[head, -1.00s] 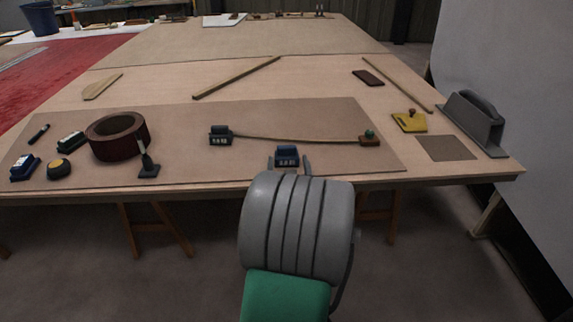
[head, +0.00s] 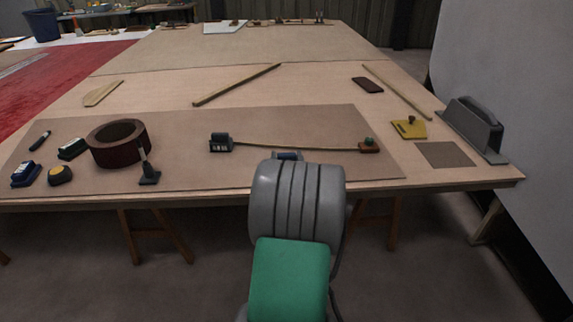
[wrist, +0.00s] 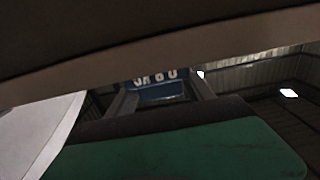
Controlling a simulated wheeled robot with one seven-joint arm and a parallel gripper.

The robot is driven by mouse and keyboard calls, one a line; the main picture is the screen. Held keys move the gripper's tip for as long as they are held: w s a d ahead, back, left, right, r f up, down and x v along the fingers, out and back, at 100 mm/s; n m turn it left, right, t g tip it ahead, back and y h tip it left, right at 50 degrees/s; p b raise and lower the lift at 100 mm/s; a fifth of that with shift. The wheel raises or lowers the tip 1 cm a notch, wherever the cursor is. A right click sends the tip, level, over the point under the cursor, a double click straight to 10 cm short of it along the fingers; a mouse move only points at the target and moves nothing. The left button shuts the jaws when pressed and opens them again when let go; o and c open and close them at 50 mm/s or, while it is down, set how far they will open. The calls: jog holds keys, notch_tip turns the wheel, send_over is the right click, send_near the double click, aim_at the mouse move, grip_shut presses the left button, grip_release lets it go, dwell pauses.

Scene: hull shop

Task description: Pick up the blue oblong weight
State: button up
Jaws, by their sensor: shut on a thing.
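A blue weight (head: 287,155) with white markings is at the front of the brown mat in the head view, mostly hidden behind my grey wrist. Its blue face with white lettering also shows in the wrist view (wrist: 160,86), between two grey fingers. My gripper (wrist: 163,97) is shut on this weight. In the head view the fingers are hidden by my wrist. Another dark blue block (head: 26,173) with a pale label sits at the far left of the mat. I cannot tell whether the held weight touches the mat.
A brown tape roll (head: 119,143), a dark upright tool (head: 148,170) and a black-and-yellow round thing (head: 60,175) stand left. A dark block (head: 220,142) joins a thin strip to a small brown block (head: 369,146). The table edge (head: 200,199) runs close in front.

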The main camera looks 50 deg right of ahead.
grip_shut()
jog(key=shift+r, duration=0.2)
dwell(0.3)
jog(key=shift+r, duration=0.1)
